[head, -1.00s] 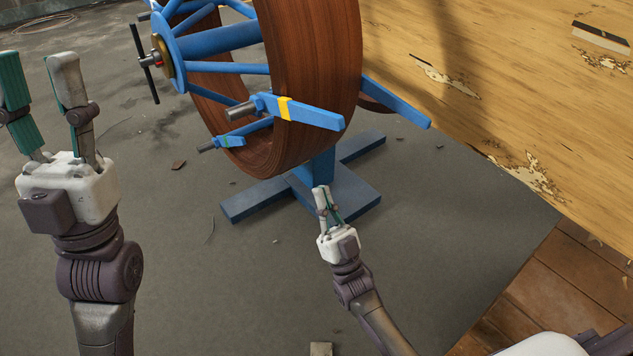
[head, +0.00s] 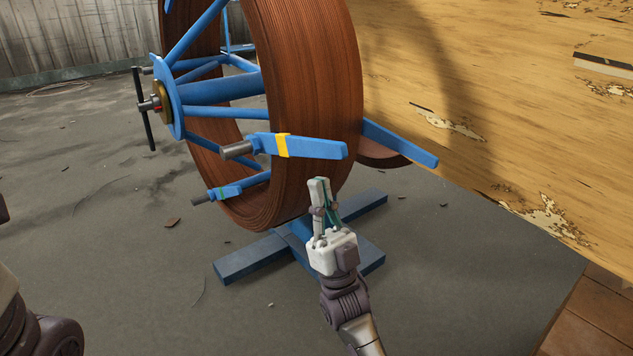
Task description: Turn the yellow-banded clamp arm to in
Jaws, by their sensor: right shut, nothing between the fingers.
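The yellow-banded clamp arm (head: 318,148) is a blue bar with a yellow band near its grey pin end. It sticks out to the right across the front of the brown pipe coil (head: 320,60). My right gripper (head: 320,182) is shut and empty, pointing up. In the picture it is just below the clamp arm's outer end and does not appear to touch it. My left arm shows only in part at the lower left edge; its gripper fingers are out of view.
Another blue arm (head: 400,143) sticks out right behind the coil. The blue cross-shaped foot (head: 245,260) stands on the grey floor. A wooden panel (head: 500,90) is at right. Floor at lower left is mostly clear.

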